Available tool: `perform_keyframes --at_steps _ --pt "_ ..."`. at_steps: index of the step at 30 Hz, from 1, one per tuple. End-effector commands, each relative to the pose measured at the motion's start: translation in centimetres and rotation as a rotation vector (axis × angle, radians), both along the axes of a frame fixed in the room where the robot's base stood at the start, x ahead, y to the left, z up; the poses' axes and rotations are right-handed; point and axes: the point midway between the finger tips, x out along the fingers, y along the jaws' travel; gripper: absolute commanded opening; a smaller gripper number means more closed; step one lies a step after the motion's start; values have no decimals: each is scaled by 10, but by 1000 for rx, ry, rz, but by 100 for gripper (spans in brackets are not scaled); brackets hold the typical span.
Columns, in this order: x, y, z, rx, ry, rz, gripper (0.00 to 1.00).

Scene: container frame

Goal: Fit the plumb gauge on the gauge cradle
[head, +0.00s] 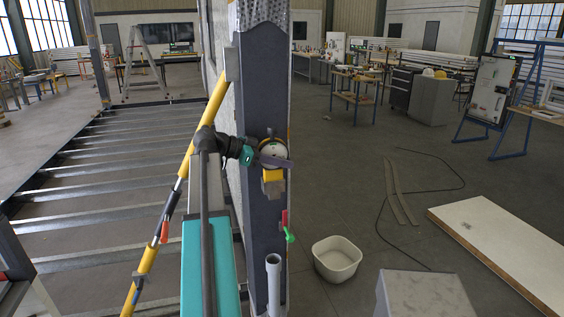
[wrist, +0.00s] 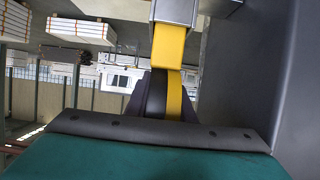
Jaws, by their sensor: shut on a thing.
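The plumb gauge (head: 272,149) shows in the head view as a pale round dial with a dark rim, close to the front face of the steel post. A yellow strip with a grey block hangs below it; the strip also shows in the wrist view (wrist: 168,47), beside a black band. My gripper (head: 268,158) is shut on the gauge from the left, one dark finger crossing the dial. In the wrist view the dark jaws (wrist: 162,106) sit either side of the band and strip. I cannot clearly make out the gauge cradle or tell whether the gauge touches it.
The steel post (head: 263,85) stands upright just behind the gauge and fills the right of the wrist view (wrist: 270,60). A yellow brace (head: 188,150) slants left of it. A red and green handle (head: 287,228) sits lower down. A white tub (head: 337,259) stands on the floor.

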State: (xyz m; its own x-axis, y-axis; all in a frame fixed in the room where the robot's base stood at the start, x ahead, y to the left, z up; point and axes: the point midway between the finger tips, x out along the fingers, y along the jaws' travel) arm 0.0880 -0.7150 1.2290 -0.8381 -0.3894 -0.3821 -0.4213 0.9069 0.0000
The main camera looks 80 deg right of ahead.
Motion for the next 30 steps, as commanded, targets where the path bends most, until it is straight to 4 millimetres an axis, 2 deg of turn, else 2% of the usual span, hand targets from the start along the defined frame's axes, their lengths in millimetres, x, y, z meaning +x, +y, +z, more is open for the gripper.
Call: perform_keyframes --at_steps 26,27,30 --pt "0 0 -16 -2 1 0 0" --pt "0 0 -15 -2 1 0 28" --pt "0 0 -15 -1 1 0 44"
